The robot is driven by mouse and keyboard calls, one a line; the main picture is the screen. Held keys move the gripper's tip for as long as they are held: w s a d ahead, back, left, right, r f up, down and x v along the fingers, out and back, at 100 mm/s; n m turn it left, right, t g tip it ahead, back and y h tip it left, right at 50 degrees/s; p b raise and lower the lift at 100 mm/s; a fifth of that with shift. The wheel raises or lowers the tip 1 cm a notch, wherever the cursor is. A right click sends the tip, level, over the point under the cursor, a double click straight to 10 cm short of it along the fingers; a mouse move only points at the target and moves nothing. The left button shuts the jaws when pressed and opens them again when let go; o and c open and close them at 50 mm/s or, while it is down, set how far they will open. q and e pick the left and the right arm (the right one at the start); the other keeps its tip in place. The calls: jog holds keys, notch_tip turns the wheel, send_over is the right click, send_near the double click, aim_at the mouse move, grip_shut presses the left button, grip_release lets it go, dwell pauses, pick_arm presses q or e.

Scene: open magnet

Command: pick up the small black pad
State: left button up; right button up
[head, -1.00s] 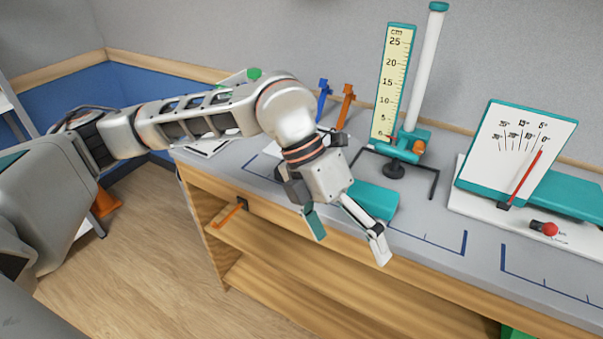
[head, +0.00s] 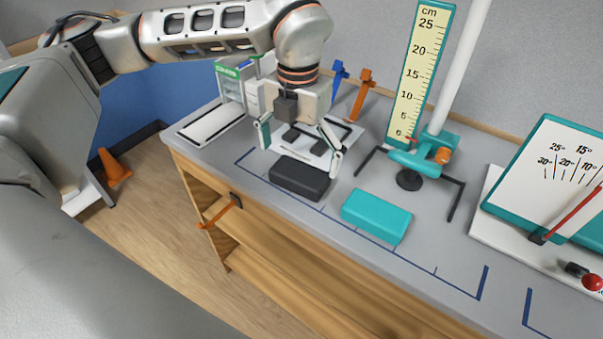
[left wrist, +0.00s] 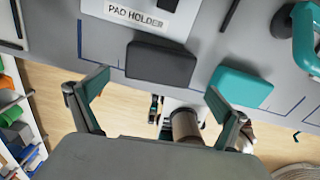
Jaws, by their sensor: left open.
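A black block-shaped pad (head: 300,178) lies flat on the grey bench top, near its front edge. It also shows in the left wrist view (left wrist: 160,65), in front of a white plate labelled PAD HOLDER (left wrist: 150,20). My left gripper (head: 298,145) is open and empty, with its fingers spread above and just behind the pad in the head view. In the left wrist view the open fingers (left wrist: 157,88) lie on either side of the pad's near edge, apart from it. Smaller dark pieces lie on the holder plate. My right gripper is not seen.
A teal block (head: 377,215) lies right of the black pad. Behind it stands a cm scale (head: 420,75) on a teal stand with dark feet. A tilted angle board (head: 550,185) is at the right. Blue and orange clamps (head: 360,95) stand behind the gripper.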

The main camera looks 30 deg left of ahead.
aim_at(298, 173)
pick_arm(q)
jog(key=shift+f, duration=2.75)
jog(key=c, duration=0.9)
